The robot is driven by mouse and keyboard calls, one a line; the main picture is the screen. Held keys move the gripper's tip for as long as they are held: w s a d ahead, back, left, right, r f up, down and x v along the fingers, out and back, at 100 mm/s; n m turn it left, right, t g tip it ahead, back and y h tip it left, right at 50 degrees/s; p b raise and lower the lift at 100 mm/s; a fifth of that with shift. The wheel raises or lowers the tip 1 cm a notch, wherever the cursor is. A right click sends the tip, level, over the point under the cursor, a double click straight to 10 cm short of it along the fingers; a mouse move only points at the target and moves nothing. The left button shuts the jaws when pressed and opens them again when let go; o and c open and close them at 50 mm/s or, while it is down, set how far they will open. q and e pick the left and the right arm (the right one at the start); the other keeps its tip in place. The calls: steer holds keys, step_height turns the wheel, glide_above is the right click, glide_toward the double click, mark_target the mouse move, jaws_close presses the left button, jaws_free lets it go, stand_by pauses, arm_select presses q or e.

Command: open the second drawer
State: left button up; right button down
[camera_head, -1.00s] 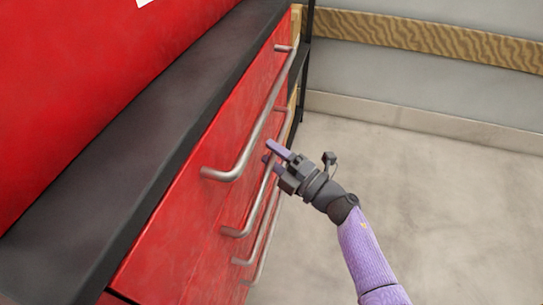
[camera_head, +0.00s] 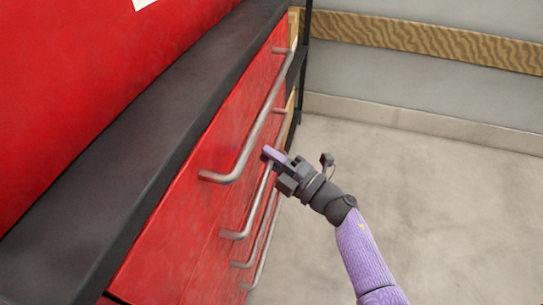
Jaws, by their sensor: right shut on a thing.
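The red drawer unit (camera_head: 187,225) stands at the left with several drawer fronts stacked one below another, each with a long metal bar handle. The top handle (camera_head: 247,148) runs along the uppermost drawer. The second drawer's handle (camera_head: 249,215) is just below it. My right gripper (camera_head: 268,160) is at the second handle, shut on it near the middle of the bar; the fingers partly hide the grasped part. The second drawer looks flush with its neighbours. My left gripper does not show.
A dark top ledge (camera_head: 110,150) runs above the drawers, with a red panel (camera_head: 90,70) behind it. A wall with a wood-grain strip (camera_head: 420,40) stands at the back. The grey floor (camera_head: 450,200) at the right is clear.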

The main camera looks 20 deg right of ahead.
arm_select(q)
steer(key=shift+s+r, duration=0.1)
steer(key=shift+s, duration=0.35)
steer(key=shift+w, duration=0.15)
arm_select(e)
steer(key=shift+d, duration=0.15)
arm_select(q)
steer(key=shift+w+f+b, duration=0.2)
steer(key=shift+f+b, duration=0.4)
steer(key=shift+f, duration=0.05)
arm_select(e)
steer(key=s+d, duration=0.7)
steer(key=d, duration=0.3)
steer(key=s+d, duration=0.7)
steer(key=d, duration=0.4)
steer(key=shift+s, duration=0.15)
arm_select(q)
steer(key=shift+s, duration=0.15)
